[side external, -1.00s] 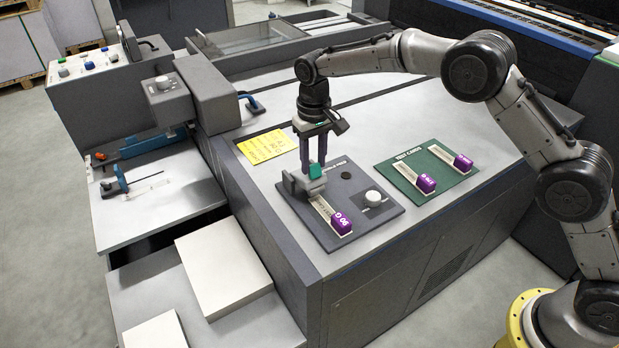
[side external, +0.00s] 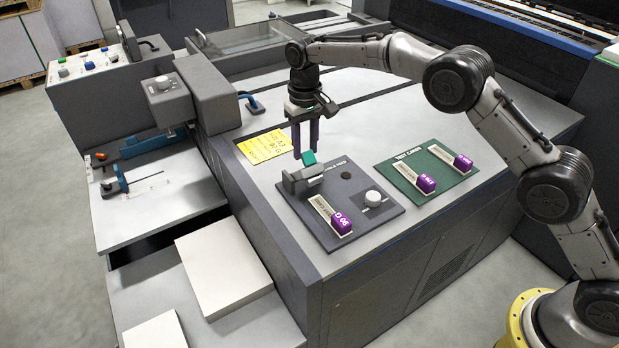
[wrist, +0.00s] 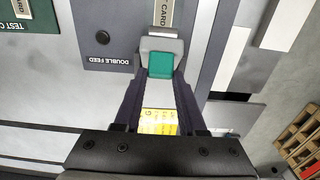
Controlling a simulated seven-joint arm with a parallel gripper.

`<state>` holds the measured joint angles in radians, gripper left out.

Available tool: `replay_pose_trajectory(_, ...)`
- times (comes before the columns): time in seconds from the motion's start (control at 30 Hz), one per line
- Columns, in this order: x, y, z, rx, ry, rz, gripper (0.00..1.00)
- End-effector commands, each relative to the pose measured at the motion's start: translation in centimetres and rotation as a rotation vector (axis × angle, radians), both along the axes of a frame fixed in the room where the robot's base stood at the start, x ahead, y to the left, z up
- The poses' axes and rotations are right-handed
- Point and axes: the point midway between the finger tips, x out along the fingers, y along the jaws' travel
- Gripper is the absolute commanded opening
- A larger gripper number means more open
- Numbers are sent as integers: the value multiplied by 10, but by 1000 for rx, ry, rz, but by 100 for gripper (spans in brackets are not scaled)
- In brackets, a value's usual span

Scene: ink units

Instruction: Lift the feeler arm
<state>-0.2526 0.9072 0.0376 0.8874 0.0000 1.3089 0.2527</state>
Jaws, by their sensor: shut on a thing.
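The feeler arm is a grey piece with a teal tab (side external: 309,158) on the dark grey double-feed panel (side external: 325,241). It is tilted up, and its grey body (side external: 301,178) stands at the panel's far left part. My gripper (side external: 304,151) points down with its dark fingers on either side of the tab, shut on it. In the wrist view the teal tab (wrist: 160,64) sits between the fingertips. A test card with a purple "80 G" end (side external: 341,223) lies on the panel, and its far end is near the arm's base.
A white knob (side external: 373,198) and a dark round spot (side external: 346,175) are on the same panel. A green test-card board (side external: 408,187) with two purple-ended cards lies to the right. A yellow note (side external: 265,146) lies behind left.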

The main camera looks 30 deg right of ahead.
Motion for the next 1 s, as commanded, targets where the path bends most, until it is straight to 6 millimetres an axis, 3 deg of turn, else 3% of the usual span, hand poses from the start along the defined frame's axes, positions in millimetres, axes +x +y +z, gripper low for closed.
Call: replay_pose_trajectory(1.0, 43, 1, -2, 2, -5, 0, 13)
